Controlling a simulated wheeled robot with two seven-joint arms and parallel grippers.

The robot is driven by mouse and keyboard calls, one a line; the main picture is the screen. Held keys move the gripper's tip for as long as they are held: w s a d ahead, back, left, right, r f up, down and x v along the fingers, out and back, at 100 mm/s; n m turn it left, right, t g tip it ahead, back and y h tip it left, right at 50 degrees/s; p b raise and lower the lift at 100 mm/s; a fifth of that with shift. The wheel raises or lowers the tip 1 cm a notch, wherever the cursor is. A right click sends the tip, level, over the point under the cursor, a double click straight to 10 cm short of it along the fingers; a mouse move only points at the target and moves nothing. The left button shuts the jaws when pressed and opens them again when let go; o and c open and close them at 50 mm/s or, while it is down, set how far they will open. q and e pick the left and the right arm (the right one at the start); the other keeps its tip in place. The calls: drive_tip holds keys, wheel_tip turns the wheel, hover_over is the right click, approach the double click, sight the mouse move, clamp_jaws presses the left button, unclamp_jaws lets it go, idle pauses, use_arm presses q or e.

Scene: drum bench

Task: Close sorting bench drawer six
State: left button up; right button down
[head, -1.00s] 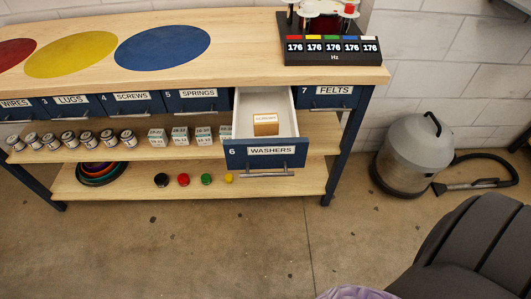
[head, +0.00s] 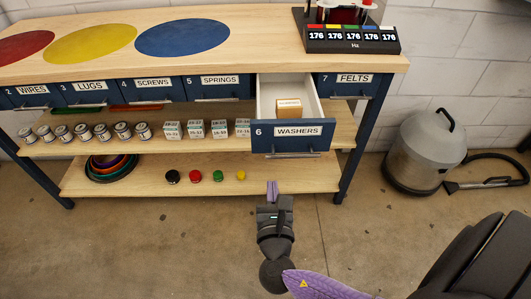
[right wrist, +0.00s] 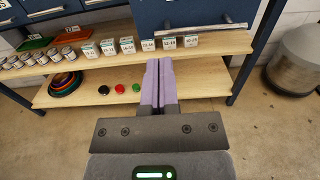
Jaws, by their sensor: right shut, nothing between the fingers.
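Drawer six (head: 290,136), blue with the label WASHERS and a metal bar handle (head: 293,155), stands pulled out of the bench. A small tan box (head: 289,107) lies inside it. My right gripper (head: 272,188) is shut and empty, in front of and below the drawer, its purple fingers pointing toward the bench. In the right wrist view the fingers (right wrist: 158,82) are together, and the drawer front (right wrist: 190,12) with its handle (right wrist: 200,30) shows above them, apart from them. My left gripper is not in view.
Closed drawers flank drawer six, such as SPRINGS (head: 220,87) and FELTS (head: 353,85). Jars (head: 83,131) and small boxes (head: 196,129) stand on the shelf below. A grey vacuum (head: 426,150) stands at the right. The floor before the bench is clear.

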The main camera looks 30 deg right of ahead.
sight(270, 140)
drive_tip(key=b+x, duration=0.3)
drive_tip(key=x, duration=0.8)
drive_tip(key=shift+w+d+f+b, duration=0.15)
drive_tip(key=shift+w+d+b, duration=0.15)
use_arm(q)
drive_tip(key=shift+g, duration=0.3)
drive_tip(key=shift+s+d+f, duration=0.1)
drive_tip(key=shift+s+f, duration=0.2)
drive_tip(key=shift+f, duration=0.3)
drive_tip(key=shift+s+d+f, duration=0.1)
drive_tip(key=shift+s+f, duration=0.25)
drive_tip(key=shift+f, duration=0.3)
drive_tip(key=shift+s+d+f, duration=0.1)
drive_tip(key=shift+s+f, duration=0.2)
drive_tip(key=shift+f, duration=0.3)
use_arm(e)
drive_tip(key=shift+w+d, duration=0.2)
drive_tip(key=shift+w, duration=0.15)
